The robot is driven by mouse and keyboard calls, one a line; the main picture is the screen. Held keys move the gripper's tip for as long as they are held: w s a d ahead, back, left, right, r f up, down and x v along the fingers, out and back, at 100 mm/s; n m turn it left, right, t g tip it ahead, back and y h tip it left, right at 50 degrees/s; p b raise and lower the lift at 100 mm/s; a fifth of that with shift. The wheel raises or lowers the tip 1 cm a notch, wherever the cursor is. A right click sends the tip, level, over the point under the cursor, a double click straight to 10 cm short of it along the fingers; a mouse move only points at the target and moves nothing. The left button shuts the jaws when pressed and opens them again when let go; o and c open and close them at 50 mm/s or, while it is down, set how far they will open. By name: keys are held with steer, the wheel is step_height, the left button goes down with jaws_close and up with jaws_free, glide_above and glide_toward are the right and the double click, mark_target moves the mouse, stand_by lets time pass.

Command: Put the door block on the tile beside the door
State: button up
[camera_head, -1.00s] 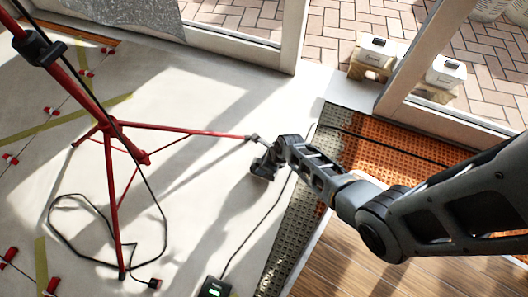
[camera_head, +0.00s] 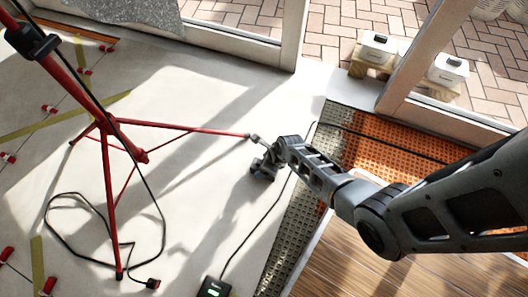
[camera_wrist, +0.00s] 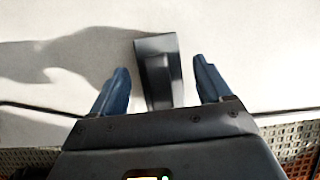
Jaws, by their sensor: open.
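A dark grey wedge, seemingly the door block (camera_wrist: 157,62), lies on the pale floor in the wrist view. My gripper (camera_wrist: 161,72) is open, with one blue finger on each side of the block and a gap on both sides. In the head view my gripper (camera_head: 264,168) is low over the pale floor, near the end of a red tripod leg; the block cannot be made out there. The door frame (camera_head: 400,95) stands at upper right. A pale tile (camera_head: 352,92) lies at the doorway beside the frame.
A red tripod (camera_head: 108,135) stands at left with a looped black cable. A black box with a green display (camera_head: 214,288) sits at the bottom. Orange matting (camera_head: 385,150) and wooden boards (camera_head: 365,255) lie at right.

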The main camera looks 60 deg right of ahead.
steer(key=p+v, duration=0.7)
steer(key=v, duration=0.5)
steer(key=shift+r, duration=0.1)
steer(key=s+a+r+n+t+h, duration=0.35)
steer(key=s+a+r+n, duration=0.45)
steer(key=s+r+n, duration=0.55)
steer(key=s+a+r+n+t+y, duration=0.1)
steer(key=s+a+r+n+t, duration=0.1)
steer(key=r+n, duration=0.8)
steer(key=s+a+r+n+t+y, duration=0.1)
steer(key=r+n+t, duration=0.4)
steer(key=r+n, duration=0.5)
step_height(320, 180, up, 10)
steer(key=shift+s+a+f+y, duration=0.1)
steer(key=shift+s+a+y, duration=0.35)
steer(key=shift+a, duration=0.7)
